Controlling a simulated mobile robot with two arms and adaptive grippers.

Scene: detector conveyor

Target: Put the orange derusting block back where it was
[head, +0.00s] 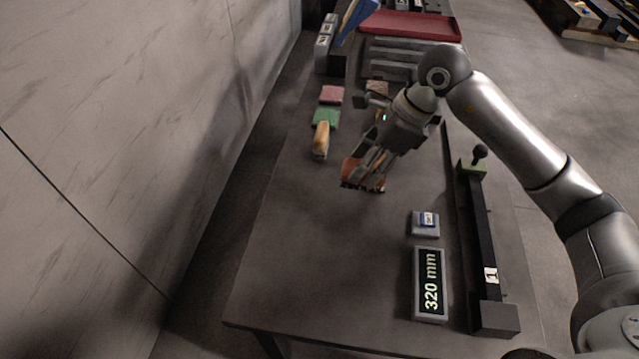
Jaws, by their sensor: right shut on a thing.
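The orange derusting block (351,176) is in the jaws of my right gripper (366,176), over the middle of the table. The fingers cover part of the block. I cannot tell whether its dark underside touches the table or hangs just above it. A green pad (326,118), a pink pad (332,95) and a brown pad (377,87) lie farther back. My left gripper is not in view.
A wooden-handled brush (320,139) lies left of the gripper. A 320 mm display (429,284), a small grey box (425,223) and a long black rail (478,235) are at the front right. A red tray (412,25) stands at the back. The table's front left (300,260) is clear.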

